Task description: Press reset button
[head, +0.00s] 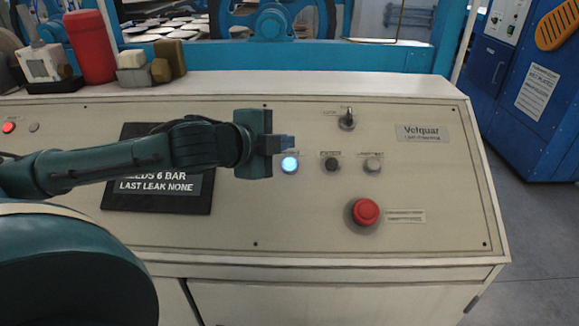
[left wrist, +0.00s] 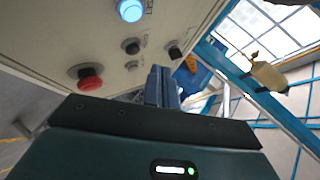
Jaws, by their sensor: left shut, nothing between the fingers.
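A lit blue-white button (head: 289,165) sits on the cream control panel (head: 330,235), leftmost in a row of three. In the left wrist view this lit button (left wrist: 130,10) is at the top edge, beside partly readable lettering that seems to end in "SET". My left gripper (head: 288,142) is shut and empty. Its fingertips appear just above the lit button in the head view; whether they touch the panel cannot be told. In the left wrist view the shut fingers (left wrist: 162,87) show below and right of the buttons. My right gripper is not in view.
Right of the lit button are a dark button (head: 331,164) and a grey one (head: 373,165). A red mushroom button (head: 365,211) is below, a selector switch (head: 347,120) above. A dark sign (head: 160,205) lies behind my left arm. A red cylinder (head: 90,46) stands on the back ledge.

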